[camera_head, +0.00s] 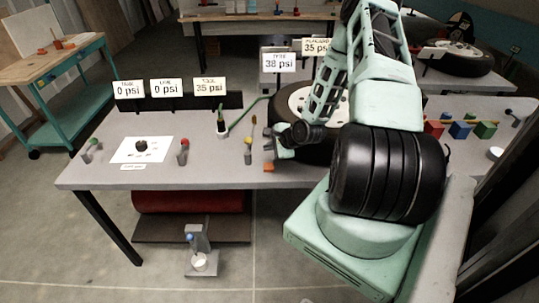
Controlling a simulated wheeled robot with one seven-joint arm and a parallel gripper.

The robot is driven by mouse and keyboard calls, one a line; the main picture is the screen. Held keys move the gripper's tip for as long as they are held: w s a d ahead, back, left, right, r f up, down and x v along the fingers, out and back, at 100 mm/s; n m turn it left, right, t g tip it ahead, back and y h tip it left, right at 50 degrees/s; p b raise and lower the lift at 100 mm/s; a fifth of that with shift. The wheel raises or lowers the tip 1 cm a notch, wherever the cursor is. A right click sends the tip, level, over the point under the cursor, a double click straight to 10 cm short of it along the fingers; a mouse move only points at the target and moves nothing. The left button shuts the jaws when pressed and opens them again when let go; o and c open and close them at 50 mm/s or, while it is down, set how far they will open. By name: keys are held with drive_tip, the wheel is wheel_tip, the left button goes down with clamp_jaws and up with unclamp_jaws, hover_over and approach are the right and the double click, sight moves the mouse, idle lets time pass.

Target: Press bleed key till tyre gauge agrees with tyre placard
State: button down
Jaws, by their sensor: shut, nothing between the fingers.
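The tyre gauge card (278,62) reads 38 psi. The placard card (315,46), partly behind my arm, reads 35 psi. The tyre with its white rim (296,100) lies on the bench, largely hidden by my arm. My gripper (275,147) is shut and empty, low over the bench's front part beside the tyre. A small orange piece (268,166) lies just below it at the bench edge. A yellow-topped knob (248,145) stands a little to its left, apart from it. I cannot tell which small part is the bleed key.
Three more cards (209,87) at left read 0, 0 and 35 psi. The grey bench (215,178) also holds a red-topped knob (183,145), a green-topped knob (95,143) and a black knob (141,145) on white paper. Coloured blocks (460,130) stand at right.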

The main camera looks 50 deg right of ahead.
drive_tip(key=r+n+y, duration=0.1)
drive_tip(key=n, duration=0.5)
drive_tip(key=r+n+y+p, duration=0.1)
drive_tip(key=n, duration=0.5)
drive_tip(key=r+n+y+p, duration=0.1)
drive_tip(key=n, duration=0.5)
drive_tip(key=shift+s+d+n+g, duration=0.3)
drive_tip(key=shift+f, duration=0.2)
drive_tip(key=b, duration=0.6)
hover_over(271, 167)
wheel_tip(271, 167, down, 7)
drive_tip(key=shift+r, duration=0.15)
drive_tip(key=shift+f+b, duration=0.5)
drive_tip(key=shift+f, duration=0.45)
drive_tip(key=shift+f, duration=0.1)
drive_tip(key=shift+f, duration=0.3)
